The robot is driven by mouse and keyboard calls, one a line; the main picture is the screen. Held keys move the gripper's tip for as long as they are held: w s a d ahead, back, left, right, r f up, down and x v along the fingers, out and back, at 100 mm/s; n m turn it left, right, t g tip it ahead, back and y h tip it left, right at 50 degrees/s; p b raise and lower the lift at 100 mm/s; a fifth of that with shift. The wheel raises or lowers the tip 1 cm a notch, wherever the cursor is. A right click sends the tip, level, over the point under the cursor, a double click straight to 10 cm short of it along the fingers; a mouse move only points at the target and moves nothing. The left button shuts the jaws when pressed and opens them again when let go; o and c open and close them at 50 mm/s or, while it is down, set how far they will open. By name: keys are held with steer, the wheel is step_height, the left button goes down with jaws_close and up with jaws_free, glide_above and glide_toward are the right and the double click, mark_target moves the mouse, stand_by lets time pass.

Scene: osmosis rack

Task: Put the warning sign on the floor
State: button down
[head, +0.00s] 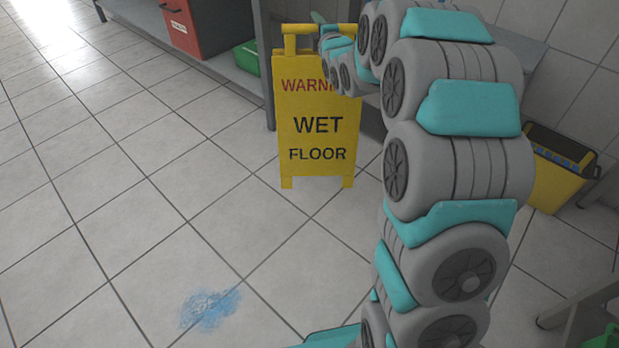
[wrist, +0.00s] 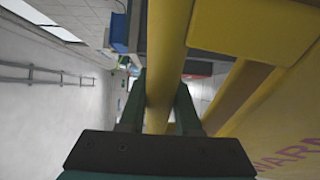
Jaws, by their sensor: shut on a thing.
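The yellow warning sign (head: 315,132) is upright in the head view, with "WARNING WET FLOOR" on its face, partly covered by my arm. My gripper (head: 322,28) is at the sign's top handle. In the wrist view, my gripper (wrist: 160,98) has its two dark fingers on either side of a yellow bar of the sign (wrist: 165,50), shut on it. The sign's panel fills the right of that view. I cannot tell whether the sign's feet touch the floor. A blue wet patch (head: 210,308) lies on the tiled floor (head: 130,220).
A yellow bucket (head: 556,180) stands by the wall at the right. A metal rack (head: 266,70) with a red box (head: 190,28) and a green bin (head: 247,57) stands behind the sign. The floor at the left and front is open.

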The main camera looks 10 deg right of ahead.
mark_target(318, 108)
steer(key=d+f+n+g+y+b, duration=0.1)
steer(key=d+f+n+y, duration=0.1)
steer(key=y, duration=0.1)
steer(key=d+f+n+g+y+b, duration=0.1)
steer(key=d+f+n+y+b, duration=0.1)
steer(key=y, duration=0.1)
steer(key=d+f+n+g+y+b, duration=0.1)
steer(key=d+f+n+y, duration=0.1)
steer(key=d+y, duration=0.1)
steer(key=shift+s+d+f+n+g+y, duration=0.15)
steer(key=shift+f+n+g+y, duration=0.1)
steer(key=shift+n+g+y, duration=0.15)
steer(key=s+d+f+n+g+y+b, duration=0.2)
steer(key=s+d+f+g+y, duration=0.15)
steer(key=f, duration=0.45)
steer(key=shift+n+t+h, duration=0.25)
steer(key=shift+n+t, duration=0.05)
steer(key=shift+t, duration=0.05)
steer(key=shift+s+a+f+b, duration=0.2)
steer(key=shift+s+a+f, duration=0.65)
steer(key=shift+a, duration=1.8)
steer(key=shift+s+a+f+b, duration=0.2)
steer(key=shift+s+a+f, duration=0.7)
steer(key=shift+a, duration=1.8)
steer(key=shift+s+a+f+b, duration=0.2)
steer(key=shift+s+a+f, duration=0.65)
steer(key=shift+a, duration=1.8)
steer(key=shift+s, duration=0.15)
steer(key=c, duration=0.6)
jaws_free()
